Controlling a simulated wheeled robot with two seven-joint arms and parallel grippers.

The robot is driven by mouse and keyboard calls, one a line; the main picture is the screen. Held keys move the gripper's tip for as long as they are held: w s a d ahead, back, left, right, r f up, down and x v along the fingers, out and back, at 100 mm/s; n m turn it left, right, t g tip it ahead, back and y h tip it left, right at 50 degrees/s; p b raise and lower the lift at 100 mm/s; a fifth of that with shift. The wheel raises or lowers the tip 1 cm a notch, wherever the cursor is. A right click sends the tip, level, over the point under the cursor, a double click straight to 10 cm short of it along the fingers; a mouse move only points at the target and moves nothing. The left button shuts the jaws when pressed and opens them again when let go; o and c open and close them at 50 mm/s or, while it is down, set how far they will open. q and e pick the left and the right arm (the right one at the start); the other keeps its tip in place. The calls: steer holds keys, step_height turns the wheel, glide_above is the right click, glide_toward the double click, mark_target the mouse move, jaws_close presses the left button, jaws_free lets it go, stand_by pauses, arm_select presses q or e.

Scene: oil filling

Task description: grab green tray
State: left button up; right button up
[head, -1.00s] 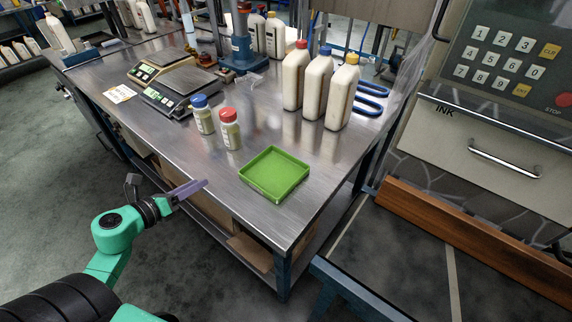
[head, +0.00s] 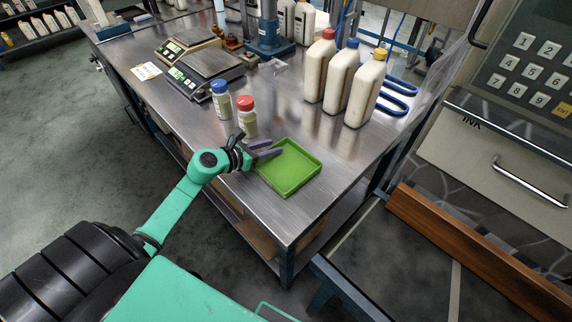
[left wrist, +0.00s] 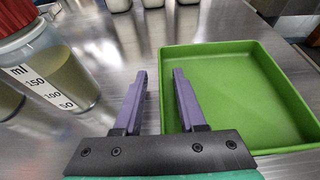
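The green tray (head: 292,170) is square, shallow and empty. It lies flat on the metal table near its front corner. My left gripper (head: 266,150) is at the tray's left edge in the head view. In the left wrist view, its purple fingers (left wrist: 163,100) are spread apart. The right finger appears over or close to the left wall of the green tray (left wrist: 240,92), and the left finger is outside it. Nothing is held. Whether the fingers touch the tray cannot be told. My right gripper is not in view.
A red-capped jar (head: 246,116) stands close to the left gripper, with a blue-capped jar (head: 221,100) behind it. Several large capped bottles (head: 341,78) stand behind the tray. Scales (head: 206,72) sit farther left. The metal table (head: 290,215) is bare in front of the tray.

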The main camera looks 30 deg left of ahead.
arm_select(q)
steer(key=shift+w+d+f, duration=0.15)
steer(key=shift+w+f, duration=0.05)
steer(key=shift+w, duration=0.15)
jaws_close()
steer(key=shift+r, duration=0.1)
stand_by(1.1)
